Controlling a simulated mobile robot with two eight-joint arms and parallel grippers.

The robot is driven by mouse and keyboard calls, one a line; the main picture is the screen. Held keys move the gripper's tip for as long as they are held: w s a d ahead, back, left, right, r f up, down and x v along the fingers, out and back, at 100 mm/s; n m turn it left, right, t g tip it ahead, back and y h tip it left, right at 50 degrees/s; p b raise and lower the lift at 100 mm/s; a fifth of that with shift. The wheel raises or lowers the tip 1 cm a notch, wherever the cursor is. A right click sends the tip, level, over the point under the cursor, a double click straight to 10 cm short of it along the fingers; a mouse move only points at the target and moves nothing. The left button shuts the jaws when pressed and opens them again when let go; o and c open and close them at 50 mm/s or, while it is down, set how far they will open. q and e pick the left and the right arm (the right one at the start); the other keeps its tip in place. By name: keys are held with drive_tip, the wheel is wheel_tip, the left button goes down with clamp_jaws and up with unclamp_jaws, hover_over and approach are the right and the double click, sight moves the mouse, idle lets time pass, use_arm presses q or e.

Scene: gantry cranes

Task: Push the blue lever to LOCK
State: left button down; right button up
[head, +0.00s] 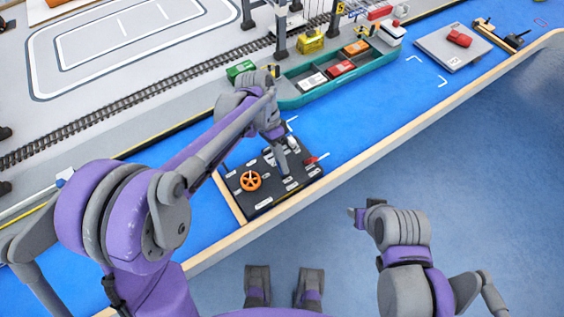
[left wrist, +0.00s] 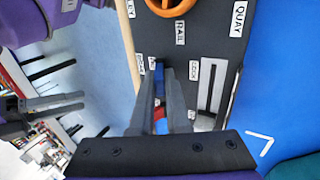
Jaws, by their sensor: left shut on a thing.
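The blue lever (left wrist: 159,74) shows between the fingertips of my left gripper (left wrist: 160,90) in the left wrist view. The gripper is shut on it, pointing down at a black control panel (left wrist: 205,45). A label that seems to read LOCK lies right of the fingers in that view. In the head view my left gripper (head: 283,162) reaches down onto the panel (head: 262,203) and mostly hides the lever. My right arm (head: 402,232) stands over the floor, away from the panel; its finger opening is unclear.
The panel also has an orange wheel (head: 250,181) and a red lever (head: 313,160). A wooden edge (head: 225,241) runs along the front. Blue surface right of the panel is clear.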

idle(0.3)
use_arm(q)
drive_tip(key=c, duration=0.9)
unclamp_jaws()
drive_tip(key=v, duration=1)
drive_tip(key=shift+w+r+p, duration=0.2)
drive_tip(key=shift+r+p, duration=0.1)
drive_tip(key=shift+p, duration=0.1)
drive_tip(key=shift+a, duration=0.15)
